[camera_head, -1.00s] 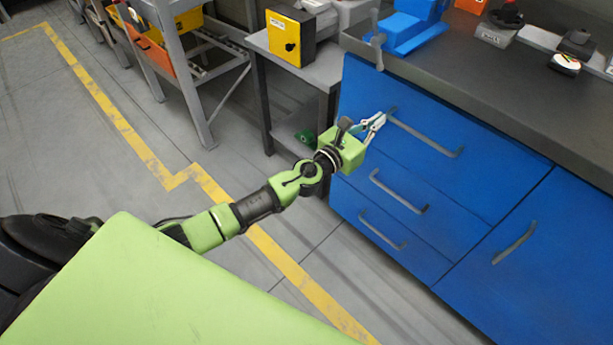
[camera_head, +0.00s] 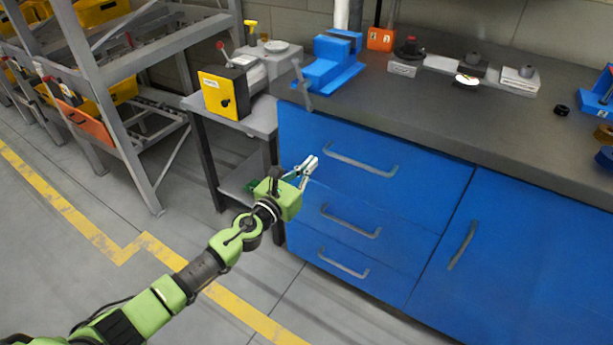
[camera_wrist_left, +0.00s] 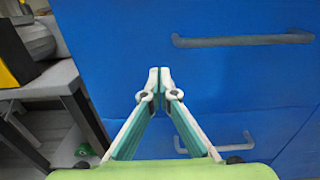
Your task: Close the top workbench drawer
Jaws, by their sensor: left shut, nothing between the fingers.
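The blue top workbench drawer (camera_head: 420,178) is the upper one in a stack under the dark worktop. Its front looks about flush with the drawers below; I see no clear gap. Its grey bar handle (camera_head: 361,161) also shows at the upper right in the left wrist view (camera_wrist_left: 243,41). My left gripper (camera_head: 310,167) is shut and empty, in front of the drawer's left part, just below and left of the handle's left end. In the left wrist view its fingertips (camera_wrist_left: 159,80) meet before the blue front; whether they touch it I cannot tell. My right gripper is out of view.
Two lower drawers have handles (camera_head: 350,221) (camera_head: 343,263). A blue cabinet door (camera_head: 530,255) is at right. A blue vise (camera_head: 328,65) sits on the worktop (camera_head: 430,95). A side table with a yellow box (camera_head: 224,93) stands left. The floor in front is clear.

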